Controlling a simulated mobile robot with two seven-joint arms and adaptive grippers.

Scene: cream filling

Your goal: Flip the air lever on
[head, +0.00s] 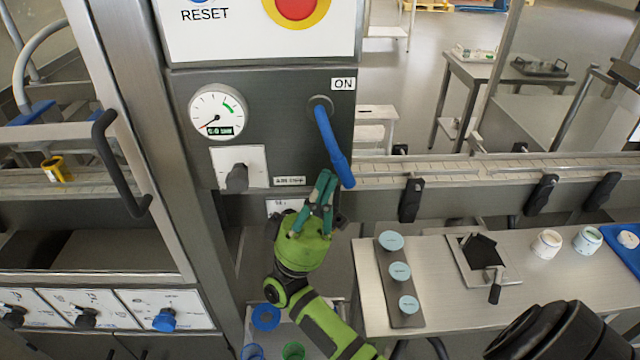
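The blue air lever (332,145) hangs from a round pivot on the grey panel (275,90), pointing down and slightly right. An ON label (343,84) sits up and right of the pivot. My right gripper (326,177), green with teal fingers, is just left of the lever's lower end. Its fingers look close together with nothing between them; whether they touch the lever is unclear. The pressure gauge (217,112) has its needle at the low left, and its small display seems to read 0.0 bar.
A grey knob (237,178) is left of the lever, and a red button (297,8) is above. A conveyor rail (440,172) runs to the right.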

